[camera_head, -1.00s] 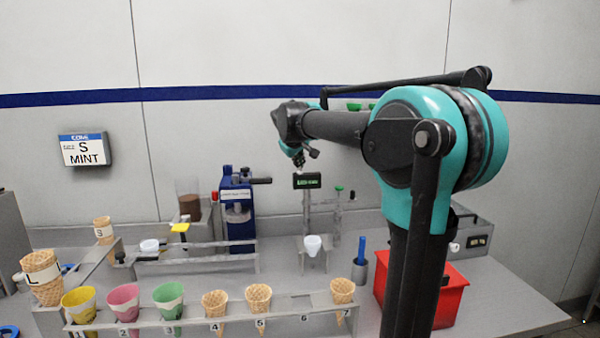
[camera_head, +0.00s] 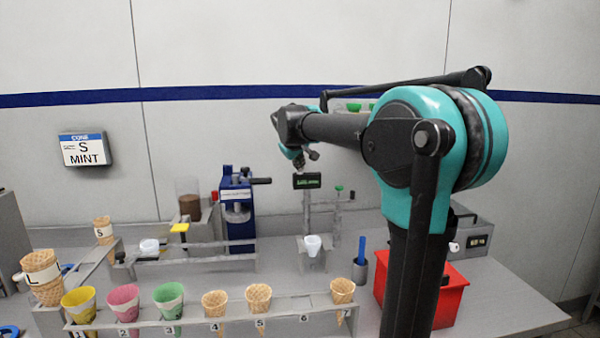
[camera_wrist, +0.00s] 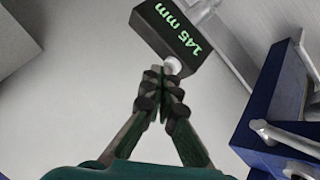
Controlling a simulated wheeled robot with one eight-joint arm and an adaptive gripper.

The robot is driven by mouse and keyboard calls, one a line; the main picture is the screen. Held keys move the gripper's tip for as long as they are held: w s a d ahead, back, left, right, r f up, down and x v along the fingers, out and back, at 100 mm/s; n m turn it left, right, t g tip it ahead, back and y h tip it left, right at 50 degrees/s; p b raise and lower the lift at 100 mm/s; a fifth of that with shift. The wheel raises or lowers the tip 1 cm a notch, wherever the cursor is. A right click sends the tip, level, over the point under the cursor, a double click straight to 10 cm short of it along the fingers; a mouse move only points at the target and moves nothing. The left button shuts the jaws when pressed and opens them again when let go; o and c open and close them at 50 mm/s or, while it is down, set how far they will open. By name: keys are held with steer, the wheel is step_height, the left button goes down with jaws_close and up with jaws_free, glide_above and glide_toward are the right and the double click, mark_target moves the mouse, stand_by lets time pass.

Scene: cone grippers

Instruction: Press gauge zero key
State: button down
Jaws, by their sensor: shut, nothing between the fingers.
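The gauge is a small black box with a green display. In the head view the gauge (camera_head: 307,181) stands on a post above a white cup (camera_head: 312,245). In the wrist view the gauge (camera_wrist: 178,34) fills the top middle and reads 145 mm. A round white key (camera_wrist: 172,65) sits on its near edge. My gripper (camera_wrist: 160,72) is shut and empty, its tips right at the key. I cannot tell whether they touch it. In the head view my gripper (camera_head: 299,166) is just above the gauge, small and partly hidden by the wrist.
A blue press (camera_head: 237,205) stands left of the gauge; its blue body (camera_wrist: 270,115) is close on the right in the wrist view. A rack (camera_head: 200,327) of numbered cones runs along the front. A red bin (camera_head: 452,290) is at right. The wall is behind.

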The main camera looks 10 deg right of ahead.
mark_target(299, 174)
steer(key=shift+r, duration=0.1)
stand_by(0.5)
steer(key=shift+r, duration=0.7)
steer(key=shift+r, duration=0.15)
steer(key=shift+r, duration=2.4)
steer(key=shift+s, duration=0.1)
